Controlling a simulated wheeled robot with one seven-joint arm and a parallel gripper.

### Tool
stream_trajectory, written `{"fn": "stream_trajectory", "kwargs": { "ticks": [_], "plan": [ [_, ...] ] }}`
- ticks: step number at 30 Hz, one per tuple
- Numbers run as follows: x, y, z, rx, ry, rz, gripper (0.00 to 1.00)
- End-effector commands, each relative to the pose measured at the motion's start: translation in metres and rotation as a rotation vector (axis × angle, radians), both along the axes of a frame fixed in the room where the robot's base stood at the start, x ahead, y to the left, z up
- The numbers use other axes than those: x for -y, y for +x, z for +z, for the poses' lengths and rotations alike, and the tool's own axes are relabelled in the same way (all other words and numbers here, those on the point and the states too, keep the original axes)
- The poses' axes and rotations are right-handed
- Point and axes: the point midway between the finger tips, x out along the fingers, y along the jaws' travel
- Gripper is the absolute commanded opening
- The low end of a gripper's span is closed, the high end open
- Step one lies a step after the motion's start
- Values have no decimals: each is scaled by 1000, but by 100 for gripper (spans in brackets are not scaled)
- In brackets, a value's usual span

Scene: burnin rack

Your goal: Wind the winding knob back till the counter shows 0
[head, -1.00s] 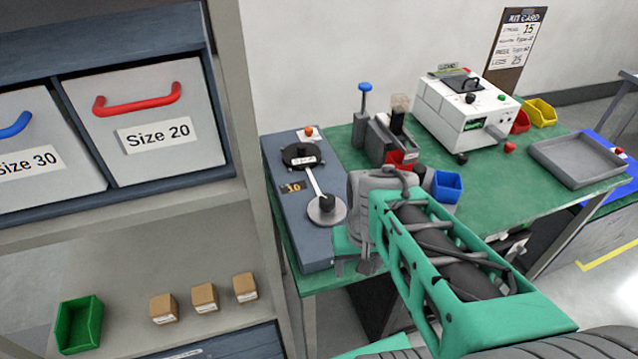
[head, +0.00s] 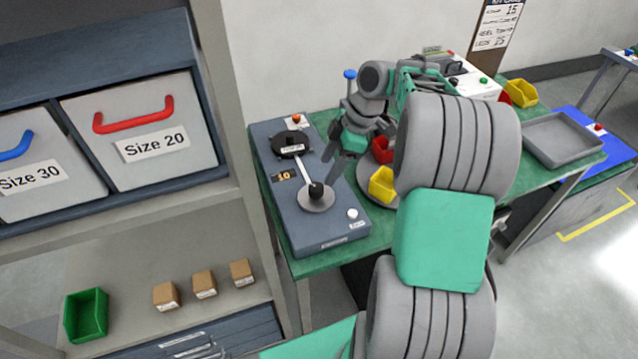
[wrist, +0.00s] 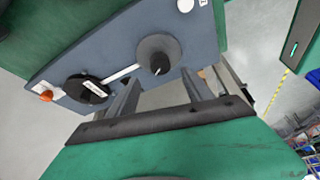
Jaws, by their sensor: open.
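The winding unit (head: 335,228) is a long blue-grey box on the green table. Its black knob (head: 316,189), apparently the winding knob, stands on a round grey disc (head: 313,202). A pale strip runs from it to a labelled black reel (head: 291,143). The small counter (head: 284,176) reads 10 in orange. My gripper (head: 335,167) is open and empty, above the unit beside the knob. In the wrist view the knob (wrist: 160,66) lies just beyond and between the open fingers (wrist: 161,80), not held. The counter cannot be made out there.
On the unit are an orange-red button (head: 296,118) and a white button (head: 352,213). A yellow bin (head: 382,186) and a red bin (head: 382,151) stand to the right. A grey tray (head: 562,139) lies further right. A shelf upright (head: 235,130) rises close on the left.

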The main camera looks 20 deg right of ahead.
Motion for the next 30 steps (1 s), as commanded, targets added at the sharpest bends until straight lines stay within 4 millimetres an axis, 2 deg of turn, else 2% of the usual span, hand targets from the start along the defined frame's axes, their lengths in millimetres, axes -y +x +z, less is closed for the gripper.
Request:
{"fn": "stream_trajectory", "kwargs": {
  "ticks": [9, 13, 22, 30],
  "plan": [
    [-21, 4, -50, -4, 1, 0, 59],
    [-27, 6, -65, -3, 1, -1, 59],
    [-28, 7, -70, -1, -1, -3, 58],
    [-28, 7, -70, -1, -1, -3, 36]
  ]
}}
